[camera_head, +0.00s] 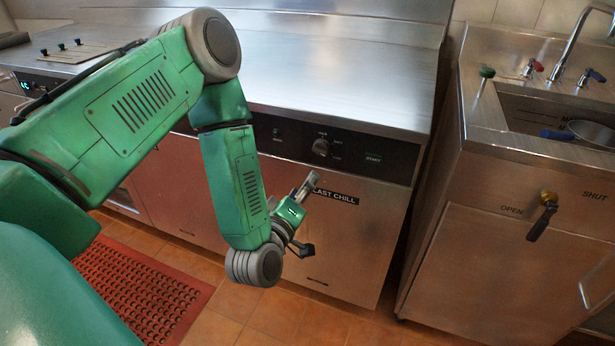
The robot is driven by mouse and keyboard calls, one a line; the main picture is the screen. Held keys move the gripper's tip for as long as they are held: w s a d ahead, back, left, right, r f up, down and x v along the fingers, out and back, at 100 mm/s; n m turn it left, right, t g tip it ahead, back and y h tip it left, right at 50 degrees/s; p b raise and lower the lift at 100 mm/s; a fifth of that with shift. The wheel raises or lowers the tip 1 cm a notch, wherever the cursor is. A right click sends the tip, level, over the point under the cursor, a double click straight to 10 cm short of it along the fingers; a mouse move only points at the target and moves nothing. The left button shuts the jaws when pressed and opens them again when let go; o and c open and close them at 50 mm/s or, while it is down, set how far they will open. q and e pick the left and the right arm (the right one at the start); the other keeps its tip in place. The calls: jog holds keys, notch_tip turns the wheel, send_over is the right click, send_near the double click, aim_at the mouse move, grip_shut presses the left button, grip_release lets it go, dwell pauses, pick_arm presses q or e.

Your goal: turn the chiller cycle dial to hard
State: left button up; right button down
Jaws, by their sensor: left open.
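The chiller cycle dial (321,147) is a round knob on the black control panel (377,149) of the steel blast chiller (358,239). Small labels surround the dial, too small to read surely, and I cannot tell its setting. A START label (373,158) is to its right. My left gripper (308,215) is open and empty, in front of the chiller's front, below the dial and near the BLAST CHILL label (336,196). It appears apart from the dial. My right gripper is not in view.
The steel worktop (335,85) above the panel is clear. At the right stands a sink cabinet (500,235) with a faucet (568,40) and a valve handle (543,216). A red perforated mat (140,290) lies on the tiled floor at lower left.

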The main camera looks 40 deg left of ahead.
aim_at(319, 153)
pick_arm(q)
jog(key=w+a+m+b, duration=0.1)
jog(key=w+m, duration=0.2)
jog(key=m, duration=0.2)
jog(key=w+a+r+m+b, duration=0.1)
jog(key=w+m+b, duration=0.1)
jog(key=w+m, duration=0.2)
jog(key=w+a+m+b, duration=0.1)
jog(key=w+m+b, duration=0.1)
jog(key=w+m, duration=0.2)
jog(key=shift+w+a+r+m, duration=0.25)
jog(key=shift+a+m, duration=0.1)
jog(key=shift+m, duration=0.45)
jog(key=c, duration=1.1)
